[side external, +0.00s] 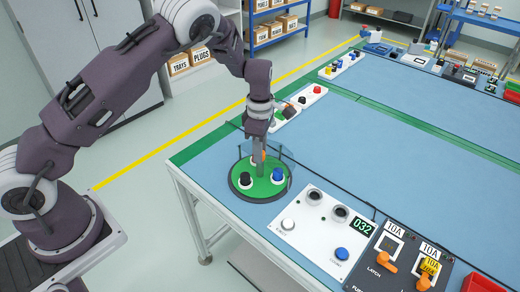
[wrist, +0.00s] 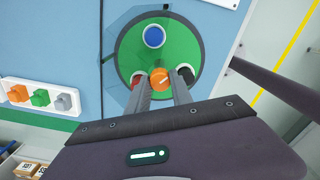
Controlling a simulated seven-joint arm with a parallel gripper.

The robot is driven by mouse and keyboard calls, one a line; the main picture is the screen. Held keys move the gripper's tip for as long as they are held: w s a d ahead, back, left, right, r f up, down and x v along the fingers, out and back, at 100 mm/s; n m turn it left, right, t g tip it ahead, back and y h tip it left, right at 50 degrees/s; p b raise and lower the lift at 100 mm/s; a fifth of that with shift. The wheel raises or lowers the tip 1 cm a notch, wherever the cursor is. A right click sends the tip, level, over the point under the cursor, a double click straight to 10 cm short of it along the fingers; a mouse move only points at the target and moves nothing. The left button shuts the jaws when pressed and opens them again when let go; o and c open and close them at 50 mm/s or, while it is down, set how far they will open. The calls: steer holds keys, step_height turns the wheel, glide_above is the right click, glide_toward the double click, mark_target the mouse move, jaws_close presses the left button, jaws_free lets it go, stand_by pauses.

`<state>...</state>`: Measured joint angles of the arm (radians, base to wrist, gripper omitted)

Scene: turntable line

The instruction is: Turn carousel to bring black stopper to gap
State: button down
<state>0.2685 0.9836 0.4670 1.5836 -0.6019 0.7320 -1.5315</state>
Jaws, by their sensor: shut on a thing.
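The carousel (side external: 262,190) is a round green disc with a dark rim on the blue bench, partly ringed by a clear guard. The black stopper (side external: 246,180) stands on a white base at its front left; in the wrist view the black stopper (wrist: 186,75) is just right of my right finger. A blue stopper (side external: 278,176) stands on the right side, and a red one (wrist: 138,77) shows partly behind my left finger. I cannot make out the guard's gap clearly.
A white panel (side external: 315,222) with dark round sockets, a blue button and a display reading 032 lies right of the carousel. White strips with coloured knobs (side external: 300,103) lie behind it. The blue bench top beyond is mostly clear.

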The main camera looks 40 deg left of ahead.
steer(key=shift+w+r+n, duration=0.1)
steer(key=shift+n, duration=0.7)
steer(key=c, duration=1.1)
jaws_free()
step_height(320, 180, up, 7)
steer(key=shift+r, duration=0.1)
